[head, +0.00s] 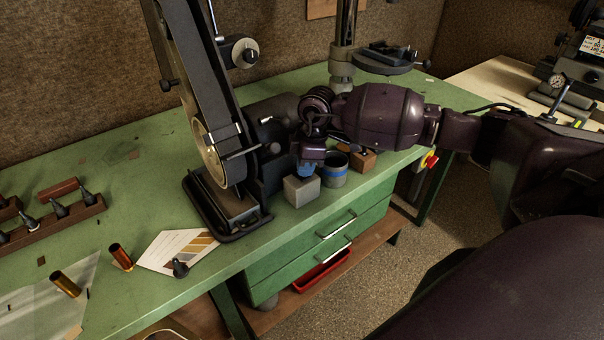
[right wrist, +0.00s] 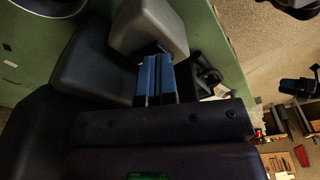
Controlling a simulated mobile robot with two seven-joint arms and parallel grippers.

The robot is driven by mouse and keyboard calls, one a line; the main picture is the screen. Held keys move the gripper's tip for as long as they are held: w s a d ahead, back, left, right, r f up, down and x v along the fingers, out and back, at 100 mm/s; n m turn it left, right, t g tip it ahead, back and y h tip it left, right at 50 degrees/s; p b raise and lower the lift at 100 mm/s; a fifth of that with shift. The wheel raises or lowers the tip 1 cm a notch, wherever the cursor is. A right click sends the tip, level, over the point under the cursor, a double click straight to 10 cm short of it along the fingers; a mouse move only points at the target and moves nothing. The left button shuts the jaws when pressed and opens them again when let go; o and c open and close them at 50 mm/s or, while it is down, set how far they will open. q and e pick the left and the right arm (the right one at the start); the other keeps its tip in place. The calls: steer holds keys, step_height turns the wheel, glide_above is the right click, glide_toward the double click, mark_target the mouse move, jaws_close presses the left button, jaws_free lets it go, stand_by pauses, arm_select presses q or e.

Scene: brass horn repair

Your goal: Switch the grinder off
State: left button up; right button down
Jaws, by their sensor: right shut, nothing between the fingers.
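The belt grinder (head: 212,125) stands on the green bench, with a tall upright belt and a dark base. Its dark housing lies behind and left of my right gripper (head: 306,168). My right gripper has blue fingertips that are shut and empty, pointing down close beside the housing and just above a grey block (head: 302,190). In the right wrist view the shut blue fingertips (right wrist: 156,76) lie by the grey block (right wrist: 150,30), next to dark grinder parts (right wrist: 95,68). I cannot make out the grinder's switch, or whether the fingertips touch anything. My left gripper is not in view.
A red and yellow button (head: 430,160) sits at the bench's right end. A paper card (head: 176,248) and brass tubes (head: 120,256) lie at front left.

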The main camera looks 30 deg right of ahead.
steer(key=shift+f, duration=0.5)
steer(key=shift+r, duration=0.15)
steer(key=shift+r+p, duration=1.2)
steer(key=shift+r, duration=0.4)
steer(key=shift+r+p, duration=0.8)
steer(key=shift+r, duration=0.25)
steer(key=shift+r+p, duration=0.55)
steer(key=shift+r, duration=0.2)
